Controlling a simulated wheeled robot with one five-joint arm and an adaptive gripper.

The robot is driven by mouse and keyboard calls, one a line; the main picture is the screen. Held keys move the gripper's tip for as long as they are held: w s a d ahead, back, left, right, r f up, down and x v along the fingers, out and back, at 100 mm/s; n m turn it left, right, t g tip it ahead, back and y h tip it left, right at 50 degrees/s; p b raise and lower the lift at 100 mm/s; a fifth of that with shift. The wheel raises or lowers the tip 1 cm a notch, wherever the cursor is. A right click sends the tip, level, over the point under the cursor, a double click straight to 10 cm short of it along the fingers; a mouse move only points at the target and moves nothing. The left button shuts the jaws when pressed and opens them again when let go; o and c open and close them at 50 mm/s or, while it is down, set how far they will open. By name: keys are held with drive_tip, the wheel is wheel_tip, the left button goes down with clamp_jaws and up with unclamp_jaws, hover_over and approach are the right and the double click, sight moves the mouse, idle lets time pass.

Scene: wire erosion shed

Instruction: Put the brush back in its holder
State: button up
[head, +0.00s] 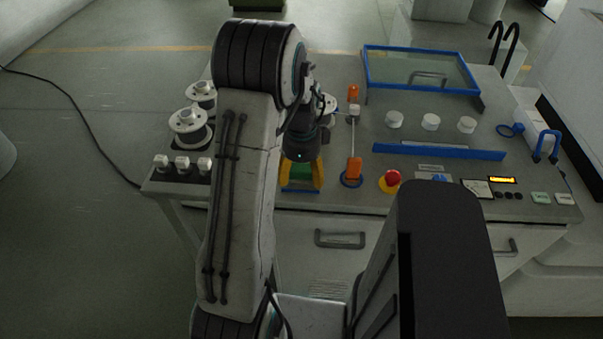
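A long tool with an orange handle (354,170) and a thin pale shaft lies or stands on the bench, its lower end at a blue ring (351,181). It may be the brush, but I cannot see bristles. My gripper (302,184) points down at the bench's front left, left of the orange handle and apart from it. Two yellow-orange pieces, which look like its fingers, sit apart with something green (301,171) between or beneath them. I cannot tell whether they touch it. A blue ring on the right (510,129) may be a holder; this is unclear.
White spools (188,126) and small white-topped parts stand at the bench's left. A red button (392,178), white knobs (430,121), a blue bar (438,151) and a blue-framed glass panel (420,69) are on the right. My arm hides part of the bench.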

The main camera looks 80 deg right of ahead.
sight(302, 170)
wheel_tip(302, 170, up, 12)
drive_tip(key=w+a+r+n+t+h, duration=0.1)
drive_tip(key=w+a+r+n, duration=0.2)
drive_tip(key=w+a+n, duration=0.65)
drive_tip(key=w+a+r+n, duration=0.3)
drive_tip(key=w+a+n, duration=0.3)
drive_tip(key=w, duration=0.6)
drive_tip(key=a+f+n+t+y, duration=0.1)
drive_tip(key=a+n+t, duration=0.2)
drive_tip(key=a+n, duration=1.6)
drive_tip(key=shift+s+a+n, duration=0.3)
drive_tip(key=shift+a+n, duration=0.05)
drive_tip(key=shift+a, duration=1.95)
drive_tip(key=shift+d+f, duration=0.1)
